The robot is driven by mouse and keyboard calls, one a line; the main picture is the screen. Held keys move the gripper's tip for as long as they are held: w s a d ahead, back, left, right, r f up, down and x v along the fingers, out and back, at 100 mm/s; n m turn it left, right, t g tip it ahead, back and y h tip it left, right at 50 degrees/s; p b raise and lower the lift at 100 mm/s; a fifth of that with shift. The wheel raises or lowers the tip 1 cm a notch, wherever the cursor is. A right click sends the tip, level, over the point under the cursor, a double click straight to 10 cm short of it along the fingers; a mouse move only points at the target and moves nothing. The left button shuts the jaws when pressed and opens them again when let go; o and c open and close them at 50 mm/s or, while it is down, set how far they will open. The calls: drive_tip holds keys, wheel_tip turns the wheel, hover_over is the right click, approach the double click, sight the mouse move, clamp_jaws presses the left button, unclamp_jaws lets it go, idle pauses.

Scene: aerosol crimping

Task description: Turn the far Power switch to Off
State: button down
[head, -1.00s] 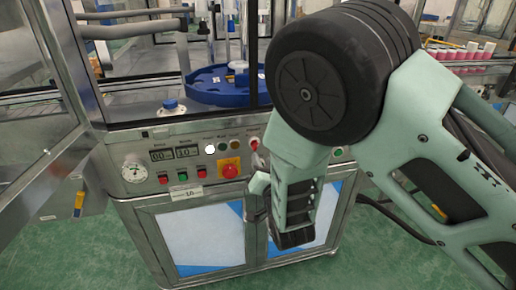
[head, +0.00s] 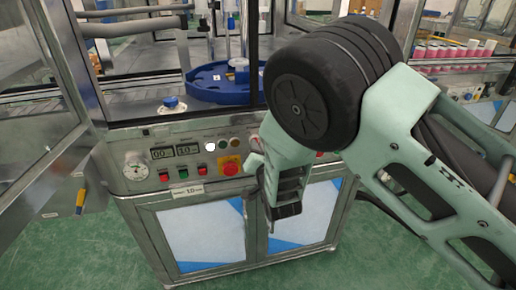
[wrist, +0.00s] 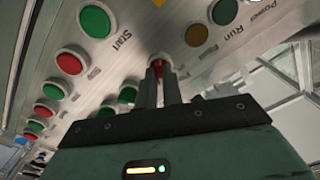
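The Power switch, a small red handle (wrist: 157,68), shows in the wrist view on the slanted metal panel beyond the Start button. My gripper (wrist: 160,78) has its two fingers close together, with the red handle in the narrow gap between their tips. The fingers hide most of the switch, so its setting cannot be read. In the head view my gripper (head: 254,164) is at the panel's right part, just right of the red emergency stop on its yellow plate (head: 230,166), and the switch is mostly hidden by my gripper and arm.
The control panel (head: 150,196) also holds a gauge, displays, lamps and several push buttons. Green and red buttons (wrist: 68,62) lie close to my fingers in the wrist view. A machine with a blue turntable (head: 205,94) stands behind glass above. Open green floor (head: 90,250) lies in front.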

drive_tip(key=shift+n, duration=0.3)
drive_tip(key=n+b, duration=0.3)
drive_tip(key=n, duration=0.8)
drive_tip(key=shift+n, duration=0.3)
idle(0.4)
drive_tip(key=c, duration=1.5)
unclamp_jaws()
drive_tip(key=shift+c, duration=0.2)
drive_tip(key=shift+s, duration=0.1)
drive_tip(key=b+v, duration=0.1)
drive_tip(key=v, duration=1.6)
drive_tip(key=shift+b, duration=0.4)
